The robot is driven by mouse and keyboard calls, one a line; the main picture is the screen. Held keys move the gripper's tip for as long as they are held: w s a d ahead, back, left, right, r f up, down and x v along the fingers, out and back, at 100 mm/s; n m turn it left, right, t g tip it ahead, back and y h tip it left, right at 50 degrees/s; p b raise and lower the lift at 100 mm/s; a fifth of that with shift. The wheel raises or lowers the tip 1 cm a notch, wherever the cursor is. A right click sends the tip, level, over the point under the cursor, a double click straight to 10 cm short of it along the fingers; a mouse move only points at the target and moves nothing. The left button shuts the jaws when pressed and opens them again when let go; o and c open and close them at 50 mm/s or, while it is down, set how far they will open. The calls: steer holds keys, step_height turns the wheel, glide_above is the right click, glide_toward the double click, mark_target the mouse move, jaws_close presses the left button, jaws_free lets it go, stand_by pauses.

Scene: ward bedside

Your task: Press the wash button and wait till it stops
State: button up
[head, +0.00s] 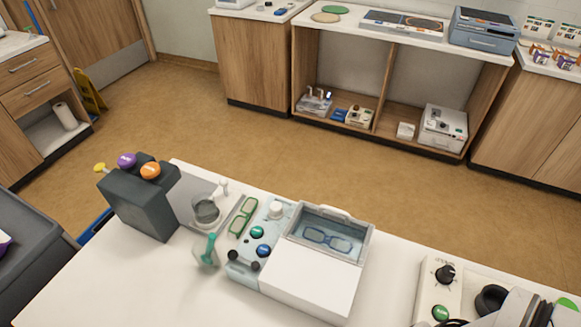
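A pale washer (315,275) stands on the white table, with an open-topped basin at its back. Blue-framed glasses (327,239) lie in the basin. Its light-blue control panel (245,272) on the left carries a green button (257,232), a blue button (263,250), a white knob (276,210) and small dark knobs. The button labels are too small to read, so I cannot tell which is the wash button. My gripper is not in view.
Green glasses (243,217) and a clear cup (206,211) are left of the washer. A teal-handled item (208,249) is in front of them. A dark box (140,205) with purple and orange knobs stands further left. A knobbed device (437,292) and headphones are at right.

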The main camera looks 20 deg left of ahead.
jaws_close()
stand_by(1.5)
